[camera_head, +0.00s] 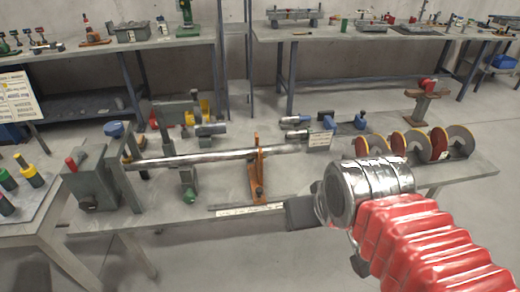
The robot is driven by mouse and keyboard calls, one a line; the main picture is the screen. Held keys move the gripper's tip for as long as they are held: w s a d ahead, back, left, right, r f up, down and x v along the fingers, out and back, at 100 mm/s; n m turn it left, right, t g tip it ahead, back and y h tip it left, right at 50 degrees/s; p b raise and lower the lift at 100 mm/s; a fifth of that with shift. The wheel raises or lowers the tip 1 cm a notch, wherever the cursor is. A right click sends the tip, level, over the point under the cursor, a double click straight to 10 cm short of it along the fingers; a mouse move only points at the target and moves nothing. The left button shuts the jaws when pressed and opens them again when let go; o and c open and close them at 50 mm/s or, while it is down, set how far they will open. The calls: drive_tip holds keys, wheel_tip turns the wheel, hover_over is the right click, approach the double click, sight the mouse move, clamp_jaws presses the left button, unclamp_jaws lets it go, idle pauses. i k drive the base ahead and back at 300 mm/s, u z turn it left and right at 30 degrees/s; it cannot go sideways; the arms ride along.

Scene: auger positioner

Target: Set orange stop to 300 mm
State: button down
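The orange stop (257,178) stands upright on the near workbench, beside a long metal bar (195,159) that runs from the grey headstock on the left toward the right. A pale scale strip (250,210) lies along the bench's front edge below the stop; its marks are too small to read. My arm with red bellows comes in from the lower right. My gripper (300,212) shows as a dark block to the right of the stop, apart from it in the picture. Its fingers are not clear, and I cannot tell whether it is open.
The grey headstock (91,180) with a red knob holds the bar's left end. A green-knobbed clamp (188,186) stands left of the stop. Several discs (414,144) stand in a row at right. Back benches hold tools.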

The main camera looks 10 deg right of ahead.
sight(255, 171)
drive_tip(key=u, duration=1.75)
drive_tip(key=i, duration=0.8)
drive_tip(key=z, duration=1.05)
